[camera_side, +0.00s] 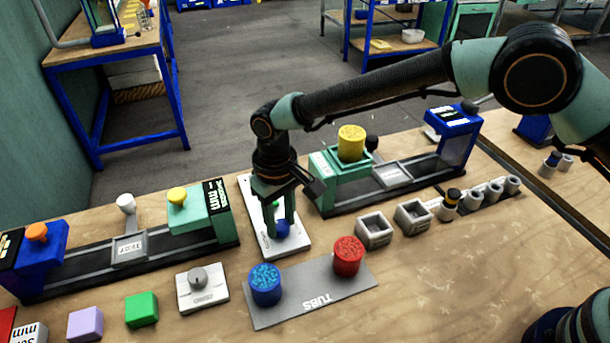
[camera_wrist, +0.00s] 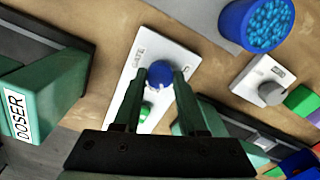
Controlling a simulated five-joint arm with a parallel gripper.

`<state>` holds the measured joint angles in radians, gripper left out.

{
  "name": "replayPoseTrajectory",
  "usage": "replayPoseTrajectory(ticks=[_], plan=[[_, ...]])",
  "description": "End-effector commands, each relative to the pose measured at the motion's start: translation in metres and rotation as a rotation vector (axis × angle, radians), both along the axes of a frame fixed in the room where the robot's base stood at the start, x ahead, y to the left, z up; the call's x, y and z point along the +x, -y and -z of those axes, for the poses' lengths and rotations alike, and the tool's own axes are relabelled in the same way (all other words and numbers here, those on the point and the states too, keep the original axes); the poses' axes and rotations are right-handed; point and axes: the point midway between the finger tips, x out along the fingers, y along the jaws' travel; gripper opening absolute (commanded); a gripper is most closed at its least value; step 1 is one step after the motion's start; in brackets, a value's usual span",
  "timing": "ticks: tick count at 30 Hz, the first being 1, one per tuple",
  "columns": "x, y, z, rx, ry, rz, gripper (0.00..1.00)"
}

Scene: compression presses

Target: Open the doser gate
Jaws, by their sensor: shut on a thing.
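My gripper (camera_side: 281,218) points down over the white gate plate (camera_side: 297,246), with its green fingers on either side of a blue knob (camera_side: 283,230). The wrist view shows the fingers (camera_wrist: 167,72) shut on this blue knob (camera_wrist: 159,75). The gate plate (camera_wrist: 132,58) carries the printed word GATE and a green spot (camera_wrist: 145,110), partly hidden by a finger. The doser (camera_side: 345,187) is a green block with a yellow tub (camera_side: 351,143) on top, just right of my gripper. Its DOSER label (camera_wrist: 15,115) shows in the wrist view.
A grey TUBS tray (camera_side: 330,297) holds a blue tub (camera_side: 265,285) and a red tub (camera_side: 348,256) in front of the plate. A white plate with a grey knob (camera_side: 198,279) lies to the left. A press (camera_side: 200,218) stands further left.

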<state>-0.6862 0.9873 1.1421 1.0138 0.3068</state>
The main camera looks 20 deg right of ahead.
Motion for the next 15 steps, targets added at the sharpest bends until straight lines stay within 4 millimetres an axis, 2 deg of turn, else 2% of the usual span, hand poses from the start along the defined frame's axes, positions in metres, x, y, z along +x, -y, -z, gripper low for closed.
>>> replayPoseTrajectory(ticks=[15], plan=[[0.0017,-0.0004,-0.0017,0.005,0.005,0.451,0.0]])
